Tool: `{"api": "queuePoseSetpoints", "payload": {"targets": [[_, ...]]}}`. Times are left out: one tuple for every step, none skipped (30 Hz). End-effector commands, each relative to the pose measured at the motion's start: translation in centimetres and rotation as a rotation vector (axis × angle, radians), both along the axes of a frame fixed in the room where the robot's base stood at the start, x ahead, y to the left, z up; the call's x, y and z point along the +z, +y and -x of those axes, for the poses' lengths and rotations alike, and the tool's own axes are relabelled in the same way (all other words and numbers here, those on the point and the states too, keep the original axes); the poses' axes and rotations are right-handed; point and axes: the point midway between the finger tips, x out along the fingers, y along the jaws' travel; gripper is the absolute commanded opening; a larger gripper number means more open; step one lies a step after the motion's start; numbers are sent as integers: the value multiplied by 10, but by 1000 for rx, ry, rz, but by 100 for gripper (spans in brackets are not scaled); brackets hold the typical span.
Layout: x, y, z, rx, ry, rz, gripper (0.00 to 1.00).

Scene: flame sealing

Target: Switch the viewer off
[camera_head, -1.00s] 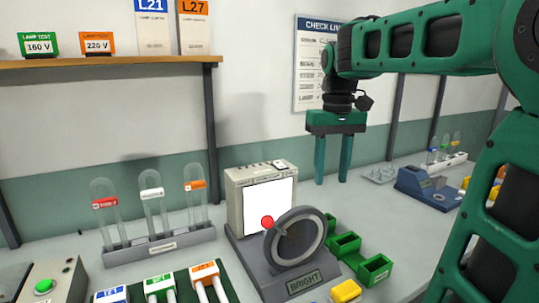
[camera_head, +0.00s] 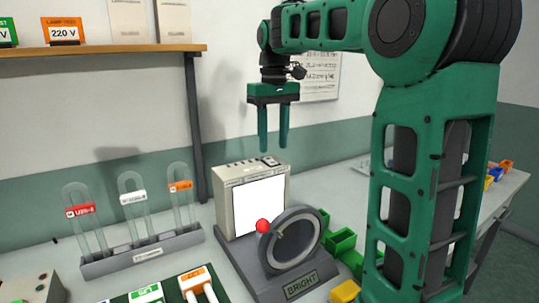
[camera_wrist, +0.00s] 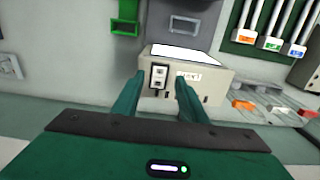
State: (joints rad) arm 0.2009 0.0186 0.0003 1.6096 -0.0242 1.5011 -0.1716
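The viewer (camera_head: 225,192) is a beige box with a bright white lit screen on its front. It stands on the bench behind a grey round dial with a red knob, on a base marked BRIGHT (camera_head: 301,284). In the wrist view the viewer (camera_wrist: 215,72) lies ahead of the fingers (camera_wrist: 158,100).
A rack of glass tubes (camera_head: 145,255) stands left of the viewer. Green bins (camera_head: 341,240) sit to its right. A shelf (camera_head: 100,51) hangs on the wall at upper left. White-and-colored pieces on a dark mat (camera_head: 180,285) lie in front.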

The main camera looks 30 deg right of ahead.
Motion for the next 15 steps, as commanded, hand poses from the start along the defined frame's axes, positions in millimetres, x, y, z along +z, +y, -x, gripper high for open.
{"api": "queuePoseSetpoints", "payload": {"targets": [[-9, 0, 1, 0, 3, -1, 39], [-13, 0, 1, 0, 2, -1, 39], [-19, 0, 1, -1, 2, -1, 39], [-22, 0, 1, -1, 3, -1, 39], [-26, -1, 1, -1, 1, -1, 39], [-29, -1, 1, -2, 1, -1, 39], [-32, -1, 1, -2, 2, -1, 39], [-34, -1, 1, -2, 2, -1, 39], [-36, -1, 1, -2, 0, -1, 39], [-38, -1, 0, -1, 0, -1, 39], [-39, -1, 0, -1, -1, -1, 39], [-40, -1, 1, -1, 0, -1, 39], [-40, -1, 1, -1, 0, -1, 39], [-40, -1, 1, -1, 0, -1, 39], [-40, -1, 1, -1, 0, -1, 39]]}}
